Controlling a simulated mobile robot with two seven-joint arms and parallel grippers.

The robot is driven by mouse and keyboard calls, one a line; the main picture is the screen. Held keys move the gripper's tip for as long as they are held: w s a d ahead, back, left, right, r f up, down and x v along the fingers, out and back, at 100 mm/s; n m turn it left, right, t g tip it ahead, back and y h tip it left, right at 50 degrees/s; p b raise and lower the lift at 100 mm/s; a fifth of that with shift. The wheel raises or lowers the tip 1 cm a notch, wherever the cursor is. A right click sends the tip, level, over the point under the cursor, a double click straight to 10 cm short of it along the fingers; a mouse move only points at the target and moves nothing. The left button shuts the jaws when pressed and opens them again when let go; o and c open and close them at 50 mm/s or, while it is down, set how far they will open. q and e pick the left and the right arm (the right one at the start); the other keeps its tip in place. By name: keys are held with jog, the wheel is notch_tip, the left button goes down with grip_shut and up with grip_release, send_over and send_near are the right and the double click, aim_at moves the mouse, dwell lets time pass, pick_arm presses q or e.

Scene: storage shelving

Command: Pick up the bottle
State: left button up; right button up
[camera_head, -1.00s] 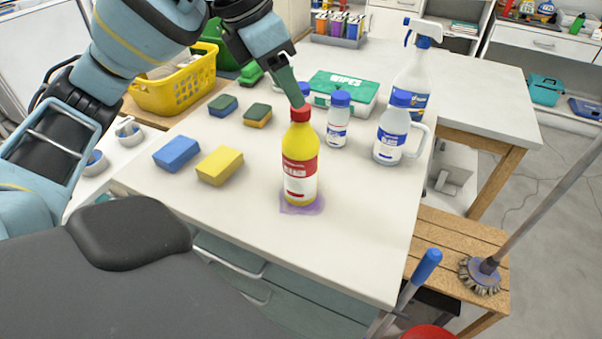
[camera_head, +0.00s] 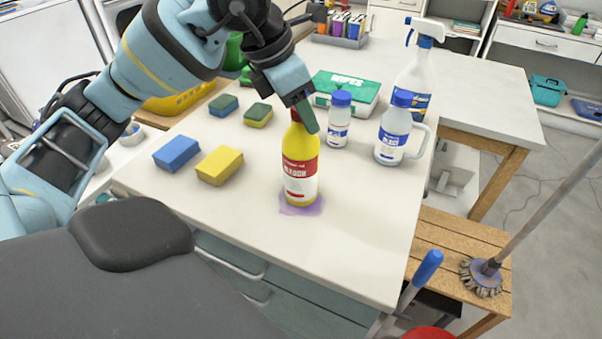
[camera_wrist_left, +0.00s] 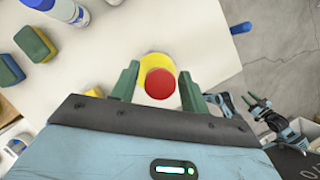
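The bottle is yellow with a red and white label and a red cap. In the head view the bottle (camera_head: 300,172) stands upright on the white table top. My left gripper (camera_head: 303,118) is at its neck, and its green finger hides part of the cap. In the left wrist view the red cap (camera_wrist_left: 160,84) lies between the two spread fingers of my left gripper (camera_wrist_left: 158,88), with small gaps visible beside it. My right gripper (camera_wrist_left: 256,102) shows small at the right of the wrist view, its prongs apart and empty.
A white bottle with a blue cap (camera_head: 339,120), a jug (camera_head: 391,140) and a spray bottle (camera_head: 416,75) stand behind and right. A blue sponge (camera_head: 176,153) and a yellow sponge (camera_head: 220,165) lie left. The table front (camera_head: 350,255) is clear.

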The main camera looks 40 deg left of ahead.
pick_arm(q)
grip_shut()
jog(key=shift+r, duration=0.1)
dwell(1.1)
